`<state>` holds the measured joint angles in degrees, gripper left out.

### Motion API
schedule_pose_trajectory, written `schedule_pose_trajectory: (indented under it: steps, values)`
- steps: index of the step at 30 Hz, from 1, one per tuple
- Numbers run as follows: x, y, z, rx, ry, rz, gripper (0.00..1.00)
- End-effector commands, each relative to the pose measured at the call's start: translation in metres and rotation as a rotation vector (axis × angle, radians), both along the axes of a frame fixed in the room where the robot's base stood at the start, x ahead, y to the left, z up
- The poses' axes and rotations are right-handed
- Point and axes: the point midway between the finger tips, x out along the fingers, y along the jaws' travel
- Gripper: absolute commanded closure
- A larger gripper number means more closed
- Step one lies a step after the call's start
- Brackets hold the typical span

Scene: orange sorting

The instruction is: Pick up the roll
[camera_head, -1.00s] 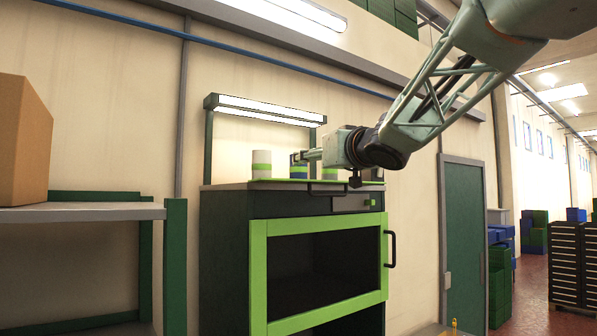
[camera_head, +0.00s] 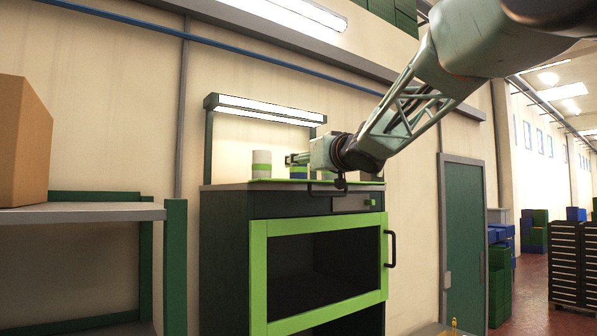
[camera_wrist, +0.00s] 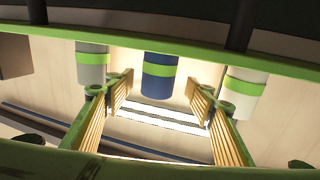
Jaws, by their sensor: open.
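Three rolls stand in a row on the green top of the workbench cabinet. The middle roll in the wrist view is dark blue with a bright green band (camera_wrist: 158,76); in the head view this blue roll (camera_head: 298,173) is partly hidden by my gripper. A grey roll with a green band (camera_wrist: 92,66) and a pale roll with a green band (camera_wrist: 245,85) flank it. The grey-white one (camera_head: 261,165) stands left in the head view. My gripper (camera_wrist: 160,88) is open, its yellow-padded fingers apart, with the blue roll showing between them; contact cannot be told.
The green-framed cabinet (camera_head: 257,280) has a dark opening and a handle (camera_head: 390,248). A lamp bar (camera_head: 265,108) hangs above its top. A shelf (camera_head: 80,212) with a cardboard box (camera_head: 22,140) stands at left. Flanking rolls leave little side room.

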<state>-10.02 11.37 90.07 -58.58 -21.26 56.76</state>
Motion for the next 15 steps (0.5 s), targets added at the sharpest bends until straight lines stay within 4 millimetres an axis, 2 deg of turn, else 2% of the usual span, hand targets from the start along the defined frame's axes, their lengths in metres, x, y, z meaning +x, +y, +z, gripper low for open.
schedule_pose_trajectory:
  steps: [8, 15]
  values:
    - [0.002, 0.001, -0.001, 0.000, 0.000, 0.000, 0.51]
    - [0.016, 0.007, -0.003, 0.000, 0.001, 0.000, 0.51]
